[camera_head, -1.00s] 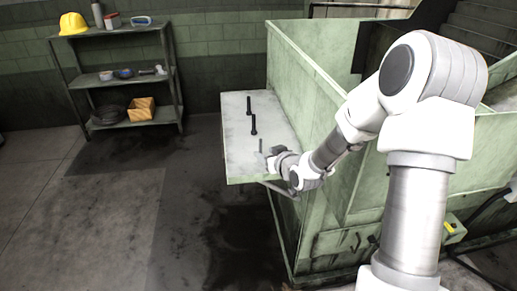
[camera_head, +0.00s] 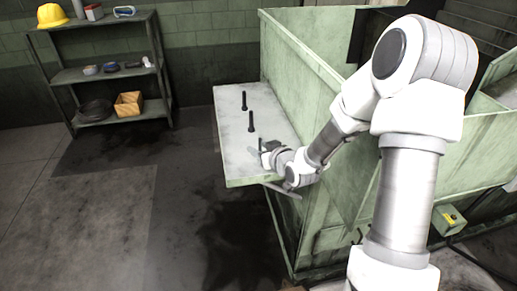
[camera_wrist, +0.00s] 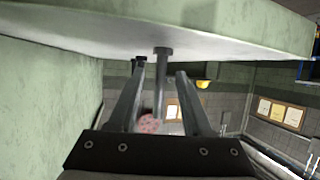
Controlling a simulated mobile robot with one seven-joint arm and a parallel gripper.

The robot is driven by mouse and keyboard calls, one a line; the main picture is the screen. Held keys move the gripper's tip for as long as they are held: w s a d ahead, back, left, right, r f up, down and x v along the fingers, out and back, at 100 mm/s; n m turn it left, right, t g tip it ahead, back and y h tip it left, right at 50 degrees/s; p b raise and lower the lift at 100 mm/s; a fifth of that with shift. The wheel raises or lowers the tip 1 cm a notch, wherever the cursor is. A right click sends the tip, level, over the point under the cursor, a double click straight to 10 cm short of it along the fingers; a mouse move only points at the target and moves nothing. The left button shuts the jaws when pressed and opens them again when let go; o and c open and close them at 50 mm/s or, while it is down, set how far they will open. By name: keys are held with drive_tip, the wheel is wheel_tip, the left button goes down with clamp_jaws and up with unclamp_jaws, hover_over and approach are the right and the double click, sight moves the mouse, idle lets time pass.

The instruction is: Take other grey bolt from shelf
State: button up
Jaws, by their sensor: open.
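Two dark grey bolts stand on their heads on the pale side shelf (camera_head: 232,150) of the green machine, shanks up. The far bolt (camera_head: 244,101) and the near bolt (camera_head: 251,123) are apart. My gripper (camera_head: 256,148) is low over the shelf's front part, short of the near bolt. In the wrist view, which looks upside down, the open fingers (camera_wrist: 161,72) point along the shelf underneath its surface in the picture. One bolt (camera_wrist: 161,78) shows between them; another (camera_wrist: 139,60) is mostly hidden by the left finger. No contact is visible.
The green machine wall (camera_head: 300,105) rises right beside the shelf. A rack (camera_head: 107,73) with a yellow hard hat (camera_head: 51,15), small items and a wooden box (camera_head: 129,103) stands at the back left. The floor left of the shelf is clear.

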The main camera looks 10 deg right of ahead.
drive_tip(key=shift+c, duration=0.2)
clamp_jaws()
